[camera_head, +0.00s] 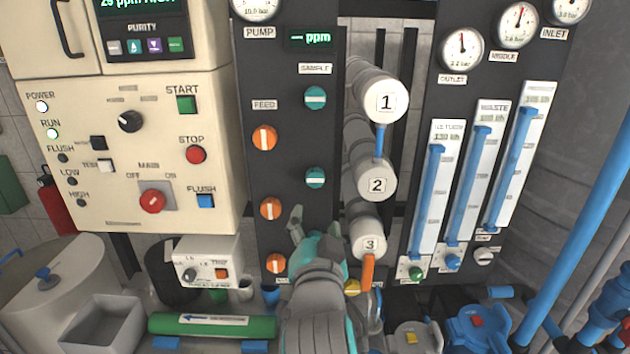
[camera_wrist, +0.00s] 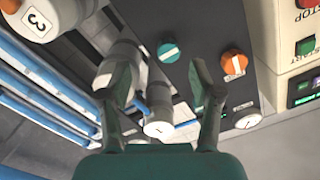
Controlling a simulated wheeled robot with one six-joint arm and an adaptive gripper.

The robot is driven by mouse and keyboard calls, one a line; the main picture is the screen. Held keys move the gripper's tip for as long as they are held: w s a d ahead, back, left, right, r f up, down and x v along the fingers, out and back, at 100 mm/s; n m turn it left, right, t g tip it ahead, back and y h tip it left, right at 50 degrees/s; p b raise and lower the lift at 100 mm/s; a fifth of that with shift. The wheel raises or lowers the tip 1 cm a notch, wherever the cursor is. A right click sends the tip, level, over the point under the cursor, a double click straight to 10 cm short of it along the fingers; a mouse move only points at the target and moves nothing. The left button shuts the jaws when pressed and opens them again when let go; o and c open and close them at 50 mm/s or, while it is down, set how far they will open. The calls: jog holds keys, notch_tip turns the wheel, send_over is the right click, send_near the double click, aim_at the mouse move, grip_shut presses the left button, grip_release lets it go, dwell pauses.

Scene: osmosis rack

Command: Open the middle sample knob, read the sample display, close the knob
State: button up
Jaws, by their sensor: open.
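The sample column has teal knobs with white horizontal bars: an upper one (camera_head: 316,98) and the middle one (camera_head: 315,178). A lower one is not visible, as my arm covers that part of the panel. My gripper (camera_head: 313,226) is open and empty, below the middle knob in the head view. In the wrist view my gripper (camera_wrist: 160,72) has its fingers apart, with a teal knob (camera_wrist: 168,52) between and beyond the tips, not touched. Which teal knob that is, I cannot tell for sure. The sample display (camera_head: 310,38) shows a dash and "ppm".
Orange feed knobs (camera_head: 264,137) run down the left of the panel. White numbered cylinders (camera_head: 377,180) project from the right side, close to my gripper. A green cylinder (camera_head: 212,325) and blue pumps (camera_head: 478,328) lie low in front.

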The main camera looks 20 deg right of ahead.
aim_at(315, 181)
jog(key=shift+m+h, duration=0.3)
jog(key=shift+m, duration=0.3)
jog(key=r+x, duration=0.1)
jog(key=x, duration=0.6)
jog(key=r+x, duration=0.1)
jog(key=x, duration=0.3)
jog(key=shift+r, duration=0.35)
jog(key=c, duration=1.1)
